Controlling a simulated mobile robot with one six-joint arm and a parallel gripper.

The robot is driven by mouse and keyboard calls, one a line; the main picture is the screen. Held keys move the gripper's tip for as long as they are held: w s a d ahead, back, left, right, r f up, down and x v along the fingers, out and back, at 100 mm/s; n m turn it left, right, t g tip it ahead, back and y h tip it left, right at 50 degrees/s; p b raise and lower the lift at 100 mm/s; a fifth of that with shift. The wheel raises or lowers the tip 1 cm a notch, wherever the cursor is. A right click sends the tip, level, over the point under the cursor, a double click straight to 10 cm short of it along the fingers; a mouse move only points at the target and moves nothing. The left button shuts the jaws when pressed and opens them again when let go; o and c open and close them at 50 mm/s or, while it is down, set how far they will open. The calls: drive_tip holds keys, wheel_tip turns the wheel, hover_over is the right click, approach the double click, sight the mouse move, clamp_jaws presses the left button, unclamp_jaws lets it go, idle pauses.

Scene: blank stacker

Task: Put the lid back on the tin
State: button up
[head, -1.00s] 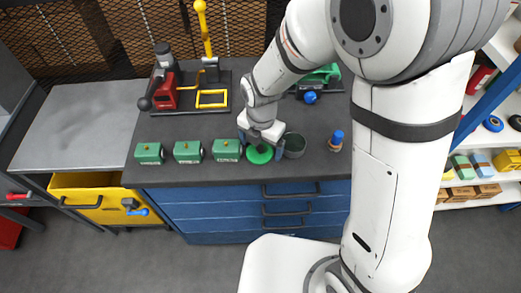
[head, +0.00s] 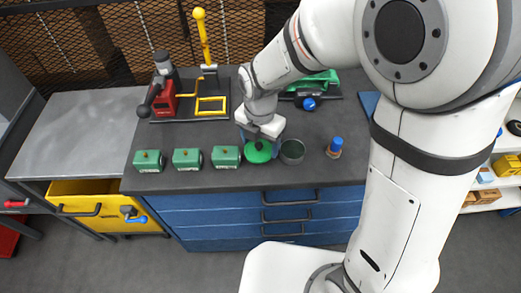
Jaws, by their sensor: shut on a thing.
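The open tin (head: 292,151) is a grey round can standing on the dark worktop, right of my gripper. The green round lid (head: 259,152) is under my gripper (head: 259,143), just left of the tin. My gripper is shut on the lid from above. The fingertips are small in the view and partly hidden by the gripper body. I cannot tell how high the lid is above the worktop.
Several green boxes (head: 187,159) stand in a row to the left. A blue-capped bottle (head: 334,147) stands right of the tin. A yellow drawer (head: 84,200) is open at left.

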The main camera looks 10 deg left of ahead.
sight(294, 148)
drive_tip(key=r, duration=0.4)
drive_tip(key=d+r, duration=0.1)
drive_tip(key=shift+w+r+p, duration=0.2)
drive_tip(key=shift+r+p, duration=0.2)
drive_tip(key=w+d+m+p, duration=0.3)
drive_tip(key=d+p, duration=0.2)
drive_tip(key=d, duration=0.3)
drive_tip(key=shift+f+b, duration=2.6)
drive_tip(key=shift+f, duration=0.6)
drive_tip(key=shift+s+f+b, duration=0.1)
drive_tip(key=shift+f+b, duration=0.05)
drive_tip(key=shift+b, duration=0.15)
drive_tip(key=o, duration=1.1)
drive_tip(key=shift+o, duration=0.2)
